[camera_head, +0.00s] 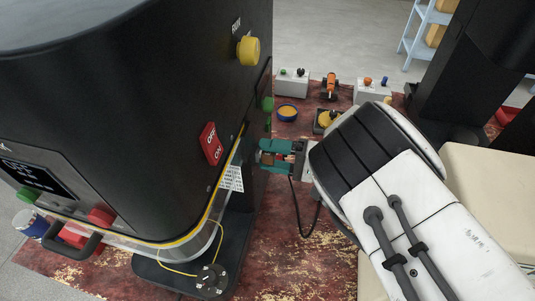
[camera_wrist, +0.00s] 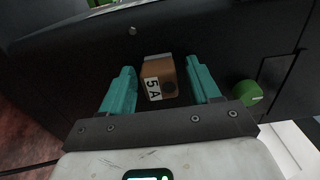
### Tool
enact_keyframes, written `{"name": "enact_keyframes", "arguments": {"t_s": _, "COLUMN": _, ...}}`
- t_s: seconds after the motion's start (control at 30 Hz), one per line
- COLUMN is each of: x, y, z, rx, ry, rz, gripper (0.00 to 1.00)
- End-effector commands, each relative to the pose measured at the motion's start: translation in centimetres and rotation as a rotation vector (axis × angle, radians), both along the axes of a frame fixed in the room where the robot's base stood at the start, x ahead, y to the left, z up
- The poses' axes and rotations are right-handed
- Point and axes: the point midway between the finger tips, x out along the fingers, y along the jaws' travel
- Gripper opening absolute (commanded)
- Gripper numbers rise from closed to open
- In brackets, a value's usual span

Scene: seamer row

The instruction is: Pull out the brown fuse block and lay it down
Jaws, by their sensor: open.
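The brown fuse block (camera_wrist: 158,78) sits on the dark machine face in the wrist view. It carries a white label reading "5A" and a dark round spot. My gripper (camera_wrist: 160,84) is open, with one teal finger on each side of the block and a gap visible at both sides. In the head view my gripper (camera_head: 262,156) is beside the right side of the black machine (camera_head: 130,110). The block cannot be made out in the head view.
A green knob (camera_wrist: 247,93) is right of the fingers. A red OFF/ON switch (camera_head: 210,143) and yellow knob (camera_head: 248,50) are on the machine. Worn red surface lies below.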

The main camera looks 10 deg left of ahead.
Motion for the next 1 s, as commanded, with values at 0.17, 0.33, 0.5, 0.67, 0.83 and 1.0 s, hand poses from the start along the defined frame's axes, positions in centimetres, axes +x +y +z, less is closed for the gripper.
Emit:
{"name": "enact_keyframes", "arguments": {"t_s": 0.17, "x": 0.0, "y": 0.02, "z": 0.02, "rx": 0.0, "ry": 0.0, "rz": 0.0, "gripper": 0.62}}
{"name": "enact_keyframes", "arguments": {"t_s": 0.33, "x": 0.0, "y": 0.02, "z": 0.04, "rx": 0.0, "ry": 0.0, "rz": 0.001, "gripper": 0.62}}
{"name": "enact_keyframes", "arguments": {"t_s": 0.5, "x": -0.02, "y": 0.03, "z": 0.1, "rx": -0.001, "ry": 0.0, "rz": 0.001, "gripper": 0.62}}
{"name": "enact_keyframes", "arguments": {"t_s": 0.67, "x": -0.04, "y": 0.06, "z": 0.06, "rx": 0.0, "ry": 0.0, "rz": 0.002, "gripper": 0.62}}
{"name": "enact_keyframes", "arguments": {"t_s": 0.83, "x": -0.02, "y": 0.05, "z": 0.02, "rx": 0.001, "ry": 0.0, "rz": 0.001, "gripper": 0.62}}
{"name": "enact_keyframes", "arguments": {"t_s": 1.0, "x": -0.01, "y": 0.04, "z": 0.03, "rx": 0.0, "ry": 0.0, "rz": 0.001, "gripper": 0.5}}
